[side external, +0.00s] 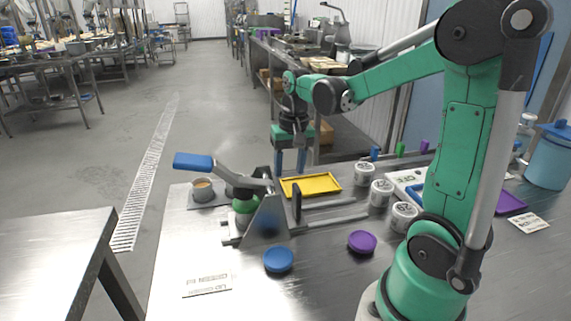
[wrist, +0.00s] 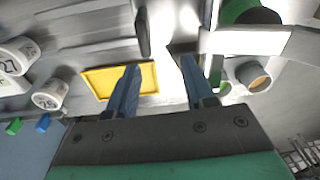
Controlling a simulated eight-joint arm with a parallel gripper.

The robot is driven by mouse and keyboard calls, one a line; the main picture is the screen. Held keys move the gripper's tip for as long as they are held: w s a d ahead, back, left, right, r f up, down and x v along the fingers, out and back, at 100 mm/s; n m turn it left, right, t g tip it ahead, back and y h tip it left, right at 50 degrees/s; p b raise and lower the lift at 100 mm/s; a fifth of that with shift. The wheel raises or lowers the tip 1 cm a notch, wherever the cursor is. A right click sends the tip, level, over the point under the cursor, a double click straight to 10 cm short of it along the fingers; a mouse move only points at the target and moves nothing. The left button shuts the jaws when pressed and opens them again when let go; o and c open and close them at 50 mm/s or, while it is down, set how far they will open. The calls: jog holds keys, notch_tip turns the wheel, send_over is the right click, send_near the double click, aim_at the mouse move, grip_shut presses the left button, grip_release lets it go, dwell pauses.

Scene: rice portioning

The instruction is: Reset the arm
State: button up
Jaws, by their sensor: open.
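My gripper (side external: 290,171) hangs pointing down above the far side of the metal table, behind the lever press. Its two blue fingers stand apart with nothing between them; the wrist view also shows the gap (wrist: 160,64). The yellow tray (side external: 311,194) lies close by on the table, and in the wrist view the tray (wrist: 146,92) shows just beyond the left finger. I cannot tell the exact height of the fingertips above the table.
The lever press (side external: 262,222) with its blue handle (side external: 193,162) stands beside the gripper. A small cup (side external: 203,190) with brown contents sits left. White jars (side external: 381,192) stand right. A blue lid (side external: 279,259) and purple lid (side external: 362,242) lie in front.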

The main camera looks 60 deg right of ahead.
jog(key=a+n+t, duration=0.1)
jog(key=a, duration=0.1)
jog(key=a+r+n, duration=0.1)
jog(key=a, duration=0.1)
jog(key=a+r+n+t, duration=0.1)
jog(key=a, duration=0.2)
jog(key=shift+s+a+r+n+t+h, duration=0.1)
jog(key=shift+s+n+t+h, duration=0.15)
jog(key=shift+n+t+h, duration=0.05)
jog(key=s+a+n+t, duration=0.1)
jog(key=a+n+t, duration=0.2)
jog(key=a, duration=0.4)
jog(key=shift+s+r+n+t+y, duration=0.15)
jog(key=shift+s+n+t+y, duration=0.2)
jog(key=shift+n, duration=0.45)
